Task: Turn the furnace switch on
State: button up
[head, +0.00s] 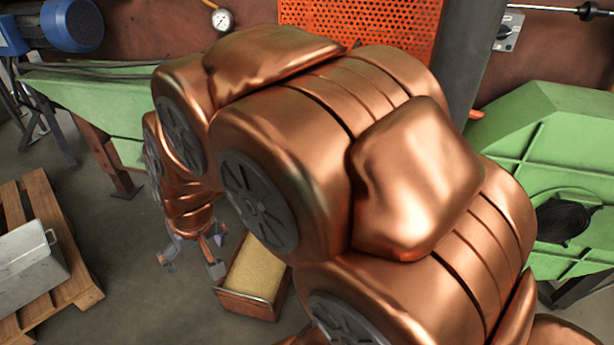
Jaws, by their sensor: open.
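A small grey box with a dark knob (506,32) is on the brown wall at the upper right, beside a dark vertical column. It looks like the furnace switch, but its setting is too small to read. My gripper (192,267) hangs low at the left of centre, pointing down, with its fingers spread and nothing seen between them. It is far from the switch box, on the other side of my copper-coloured arm, which fills the middle of the view.
An open box with yellowish contents (231,300) stands on the floor just right of my gripper. A wooden pallet (75,272) bears a grey metal case (30,262). Green machinery (95,98) stands behind, with more at right (540,130). Grey floor (130,230) is clear between pallet and gripper.

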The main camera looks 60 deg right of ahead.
jog(key=w+d+f+m+t+h+b, duration=0.3)
jog(key=w+d+f+b, duration=0.35)
jog(key=d, duration=0.45)
jog(key=w+d+f+m+t+h+b, duration=0.25)
jog(key=w+d+f+b, duration=0.45)
jog(key=d, duration=0.4)
jog(key=shift+s+d+f+m+g+h+b, duration=0.6)
jog(key=shift+d+h+b, duration=1.4)
jog(key=shift+d, duration=3.35)
jog(key=shift+s+d+f+m+g+h+b, duration=0.25)
jog(key=shift+s+d+f+m+h+b, duration=0.95)
jog(key=shift+d, duration=4.15)
jog(key=shift+s+d+f+m+g+h+b, duration=0.35)
jog(key=shift+d+f+m+h+b, duration=0.6)
jog(key=shift+d+h+b, duration=3.1)
jog(key=d+y+p, duration=0.2)
jog(key=shift+d+y, duration=0.25)
jog(key=shift+y, duration=0.15)
jog(key=c, duration=1.1)
